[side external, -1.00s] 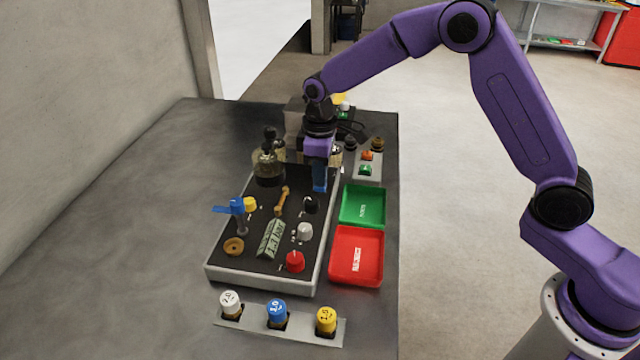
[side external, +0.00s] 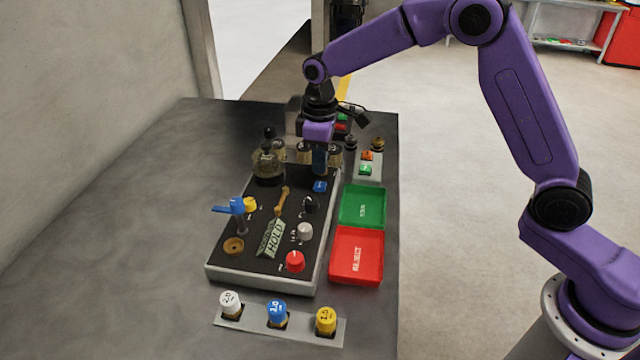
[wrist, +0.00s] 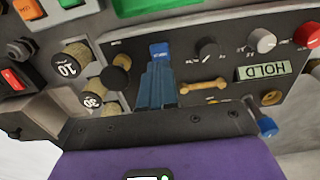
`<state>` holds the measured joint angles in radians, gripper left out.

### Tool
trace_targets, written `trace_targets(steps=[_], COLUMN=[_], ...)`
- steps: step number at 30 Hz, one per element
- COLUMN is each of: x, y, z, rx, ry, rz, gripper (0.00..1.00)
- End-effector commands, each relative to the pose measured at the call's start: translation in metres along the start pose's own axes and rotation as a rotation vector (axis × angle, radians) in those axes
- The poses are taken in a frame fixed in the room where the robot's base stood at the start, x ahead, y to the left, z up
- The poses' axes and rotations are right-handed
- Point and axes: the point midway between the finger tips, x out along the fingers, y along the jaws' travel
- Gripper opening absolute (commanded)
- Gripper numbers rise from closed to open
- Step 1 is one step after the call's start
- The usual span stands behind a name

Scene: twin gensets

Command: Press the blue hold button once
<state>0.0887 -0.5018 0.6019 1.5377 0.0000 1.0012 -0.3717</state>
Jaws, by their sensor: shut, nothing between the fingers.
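The blue hold button (side external: 320,186) is on the far right part of the dark panel (side external: 262,215). It also shows in the wrist view (wrist: 159,50), just beyond my fingertips. My gripper (side external: 320,171) is shut and empty, pointing down, with its blue fingers just above the button and a small gap visible between them. In the wrist view its fingers (wrist: 157,70) are together. The panel's display (side external: 272,239) reads HOLD, and the same word shows upside down in the wrist view (wrist: 264,72).
Black, grey and red (side external: 295,261) knobs line the panel's right side. A blue-handled valve (side external: 232,207) stands at its left. Green (side external: 379,205) and red (side external: 373,273) trays lie to the right. A dark-topped jar (side external: 268,165) stands behind. The table's left side is clear.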

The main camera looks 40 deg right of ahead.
Motion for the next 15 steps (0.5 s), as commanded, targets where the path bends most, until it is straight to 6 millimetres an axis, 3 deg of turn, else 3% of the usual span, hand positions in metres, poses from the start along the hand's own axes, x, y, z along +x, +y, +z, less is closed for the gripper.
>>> trace_targets(steps=[15], x=[-0.036], y=[0.000], z=[0.000], rx=[0.000], ry=[0.001], rz=[0.001], gripper=[0.00])
